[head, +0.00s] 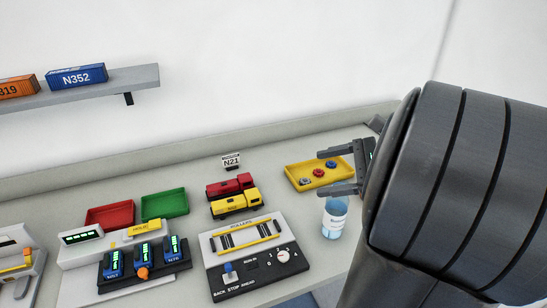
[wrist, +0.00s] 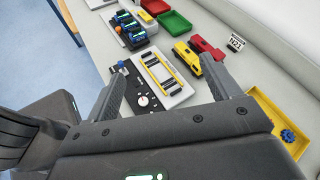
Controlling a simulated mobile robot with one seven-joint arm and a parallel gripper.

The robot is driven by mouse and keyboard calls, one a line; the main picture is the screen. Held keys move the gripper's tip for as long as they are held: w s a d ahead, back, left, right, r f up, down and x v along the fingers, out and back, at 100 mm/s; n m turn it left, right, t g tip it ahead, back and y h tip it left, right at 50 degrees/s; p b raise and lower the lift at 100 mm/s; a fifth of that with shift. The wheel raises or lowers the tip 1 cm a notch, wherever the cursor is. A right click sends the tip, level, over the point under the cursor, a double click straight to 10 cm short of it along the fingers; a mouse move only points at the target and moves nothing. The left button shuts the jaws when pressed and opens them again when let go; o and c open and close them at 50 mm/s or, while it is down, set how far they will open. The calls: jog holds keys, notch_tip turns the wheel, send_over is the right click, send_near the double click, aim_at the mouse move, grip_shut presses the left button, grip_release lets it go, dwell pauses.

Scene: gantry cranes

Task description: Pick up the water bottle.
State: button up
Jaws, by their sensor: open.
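The water bottle (head: 334,219) is clear with bluish contents and a pale label. In the head view it stands upright on the bench near the front edge, left of my arm. My gripper (head: 319,172) is open and empty, its two fingers pointing left. The lower finger appears just above the bottle's top in the picture, and I cannot tell the exact height between them. In the wrist view the open fingers of my gripper (wrist: 165,75) frame the bench, and the bottle is not visible there.
A yellow tray (head: 292,177) with small knobs lies behind the fingers. A roller panel (head: 213,275), red and yellow toy trucks (head: 236,205), an N21 sign (head: 231,161), red (head: 108,215) and green trays (head: 165,204) and a device rack (head: 118,280) stand to the left.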

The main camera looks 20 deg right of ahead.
aim_at(346, 211)
jog(key=s+d+m+t, duration=0.2)
jog(key=d+m+t, duration=0.5)
jog(key=d, duration=0.7)
jog(key=f, duration=0.6)
jog(key=a+f, duration=0.1)
jog(key=f, duration=1.2)
jog(key=shift+w+a, duration=0.15)
jog(key=shift+w, duration=0.1)
jog(key=x, duration=0.4)
jog(key=shift+w+a, duration=0.2)
jog(key=shift+w, duration=0.05)
jog(key=x, duration=0.5)
jog(key=shift+w+f, duration=0.3)
jog(key=shift+w, duration=0.15)
jog(key=shift+d, duration=0.1)
jog(key=c, duration=1.2)
